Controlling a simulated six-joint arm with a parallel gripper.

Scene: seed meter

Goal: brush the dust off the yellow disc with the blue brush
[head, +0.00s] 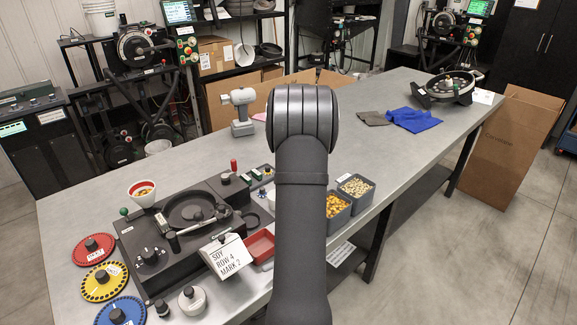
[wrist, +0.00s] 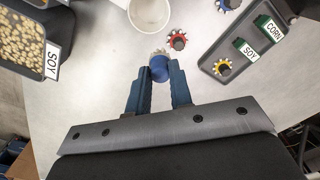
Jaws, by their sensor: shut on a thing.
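The yellow disc (head: 91,287) lies at the front left of the table in the head view, flat, with a dark knob in its middle and dark marks around its rim. Dust on it is too small to tell. In the wrist view, my gripper (wrist: 159,73) is shut on the blue brush (wrist: 159,70), whose pale bristles show just beyond the fingertips. The brush is over or near the grey table top; its height is unclear. In the head view my arm hides the gripper and brush. The yellow disc is not seen in the wrist view.
A red disc (head: 93,244) and a blue disc (head: 122,312) flank the yellow one. The dark seed meter unit (head: 150,225) stands just right. The wrist view shows a soy bin (wrist: 35,73), a white cup (wrist: 149,14), a red toothed wheel (wrist: 177,41) and a dark tray (wrist: 245,70).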

